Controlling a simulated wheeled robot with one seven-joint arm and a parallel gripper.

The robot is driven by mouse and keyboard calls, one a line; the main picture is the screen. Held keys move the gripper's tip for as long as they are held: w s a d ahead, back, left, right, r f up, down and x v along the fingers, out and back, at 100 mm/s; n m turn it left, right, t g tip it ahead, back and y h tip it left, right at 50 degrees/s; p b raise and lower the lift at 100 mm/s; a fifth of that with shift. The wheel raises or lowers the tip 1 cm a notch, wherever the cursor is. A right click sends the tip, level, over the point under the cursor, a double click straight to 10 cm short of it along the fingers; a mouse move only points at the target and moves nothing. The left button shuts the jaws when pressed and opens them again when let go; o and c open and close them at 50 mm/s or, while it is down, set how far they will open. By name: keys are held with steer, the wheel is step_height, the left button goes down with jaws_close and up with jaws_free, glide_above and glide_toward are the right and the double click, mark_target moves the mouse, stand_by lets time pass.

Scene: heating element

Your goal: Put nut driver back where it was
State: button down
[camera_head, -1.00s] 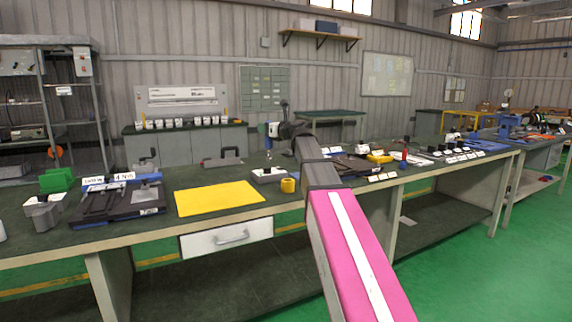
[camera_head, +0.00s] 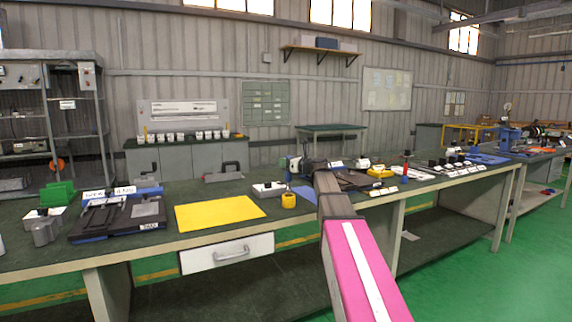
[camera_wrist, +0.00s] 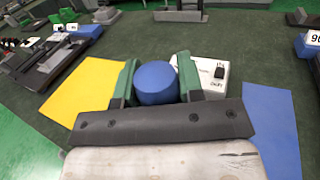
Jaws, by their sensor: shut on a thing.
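My gripper (camera_wrist: 157,85) is shut on the nut driver, whose round blue handle end (camera_wrist: 157,83) shows between the green fingers in the wrist view. Its shaft is hidden below the handle there. In the head view my gripper (camera_head: 293,165) is small, over the bench near the blue mat (camera_head: 304,196). The blue mat (camera_wrist: 271,125) lies to the right of the gripper in the wrist view. I cannot tell whether the driver's tip touches anything.
A white switch box (camera_wrist: 212,76) stands just beyond the fingers; it also shows in the head view (camera_head: 268,190). A yellow roll (camera_head: 289,201) stands near the bench's front edge. A yellow mat (camera_head: 220,213) lies to the left. Trays and tools (camera_head: 355,178) crowd the right.

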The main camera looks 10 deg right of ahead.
steer(key=shift+f, duration=0.65)
steer(key=c, duration=0.7)
jaws_free()
steer(key=shift+c, duration=0.2)
steer(key=shift+r, duration=0.3)
steer(key=shift+s+d+r, duration=0.1)
steer(key=shift+s+r, duration=0.1)
steer(key=shift+r, duration=0.05)
steer(key=v, duration=1.1)
steer(key=shift+s+d, duration=0.2)
steer(key=shift+d, duration=0.05)
